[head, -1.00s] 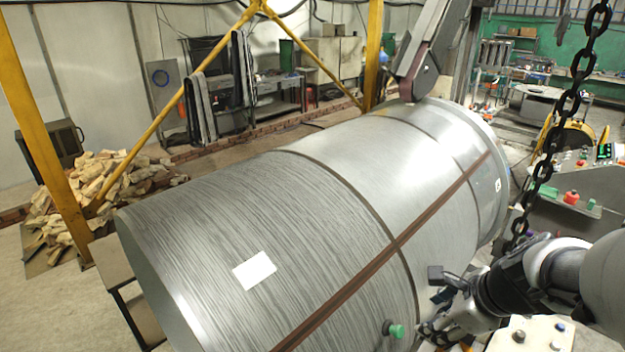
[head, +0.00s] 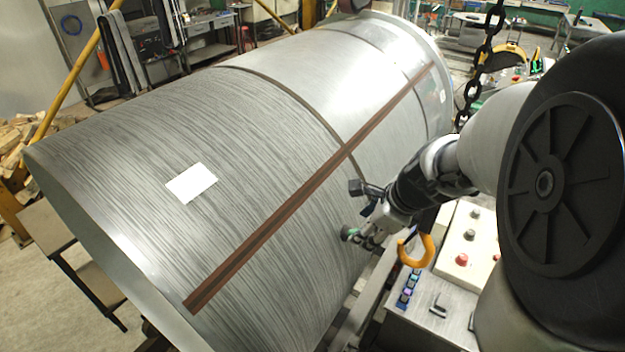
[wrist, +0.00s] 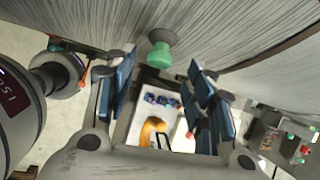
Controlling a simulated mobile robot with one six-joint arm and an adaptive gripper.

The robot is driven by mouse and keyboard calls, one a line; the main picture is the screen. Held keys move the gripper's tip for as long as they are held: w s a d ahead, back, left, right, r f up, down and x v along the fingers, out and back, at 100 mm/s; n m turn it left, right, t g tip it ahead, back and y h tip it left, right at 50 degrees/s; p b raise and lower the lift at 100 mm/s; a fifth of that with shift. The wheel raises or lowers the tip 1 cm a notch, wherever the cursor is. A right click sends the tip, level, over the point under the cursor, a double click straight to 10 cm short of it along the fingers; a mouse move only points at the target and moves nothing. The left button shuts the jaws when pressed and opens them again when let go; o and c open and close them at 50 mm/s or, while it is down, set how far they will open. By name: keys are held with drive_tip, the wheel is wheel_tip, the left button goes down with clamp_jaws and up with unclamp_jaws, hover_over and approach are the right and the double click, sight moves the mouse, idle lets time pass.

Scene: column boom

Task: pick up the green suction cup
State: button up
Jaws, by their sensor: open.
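The green suction cup (wrist: 160,54) sticks out from the curved side of the large grey metal cylinder (head: 200,110). In the wrist view my gripper (wrist: 159,66) is open, with blue-padded fingers left and right of the cup. Nothing is held. I cannot tell how deep the cup lies between the fingers.
A brown strip (head: 290,210) runs along the cylinder, and a white label (head: 191,183) is on it. An orange hook (head: 417,250) and a control box (head: 468,242) with buttons are just right of my gripper. A black chain (head: 480,65) hangs behind my arm.

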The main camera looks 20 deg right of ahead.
drive_tip(key=b+x, duration=0.2)
drive_tip(key=x, duration=0.2)
drive_tip(key=shift+s, duration=0.1)
drive_tip(key=shift+r, duration=0.1)
drive_tip(key=shift+c, duration=0.6)
drive_tip(key=c, duration=0.9)
